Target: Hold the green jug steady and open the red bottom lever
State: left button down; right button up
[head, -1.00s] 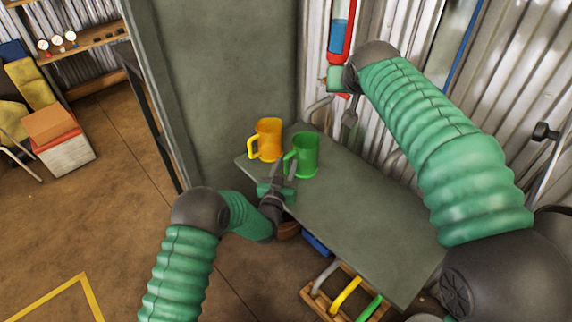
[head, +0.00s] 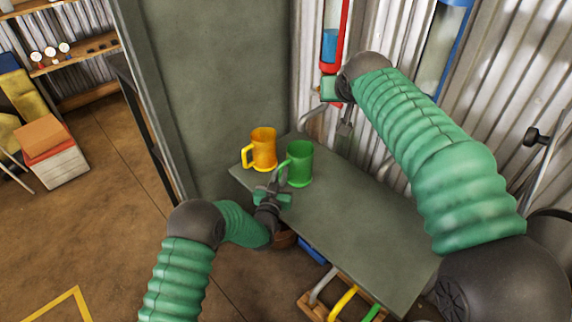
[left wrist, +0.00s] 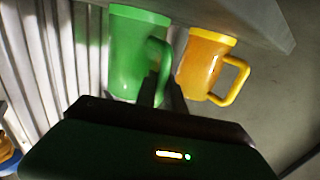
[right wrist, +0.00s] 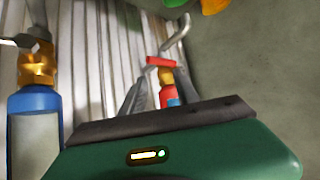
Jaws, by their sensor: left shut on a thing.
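The green jug (head: 299,165) stands upright on the grey table; it also shows in the left wrist view (left wrist: 133,55). My left gripper (head: 279,181) is shut on its handle, and the fingers (left wrist: 160,92) show there in the left wrist view. The red lever (right wrist: 160,62) sits on a brass fitting above a red-and-blue tube, near a bent grey spout. My right gripper (right wrist: 158,95) is open, its fingers apart on either side of the tube and below the lever.
A yellow jug (head: 263,149) stands close left of the green one. The grey table (head: 365,225) is bare to the right. A blue-framed tube (right wrist: 35,110) with a brass valve stands left in the right wrist view. A rack with coloured handles (head: 343,303) lies below the table.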

jog(key=w+d+n+t, duration=0.3)
jog(key=d+n, duration=0.1)
jog(key=d, duration=0.4)
jog(key=n+y, duration=0.7)
jog(key=n, duration=0.6)
send_near(338, 106)
jog(key=x, duration=1.2)
jog(key=shift+w+a, duration=0.1)
jog(key=shift+w, duration=0.25)
grip_shut()
jog(key=shift+f, duration=0.1)
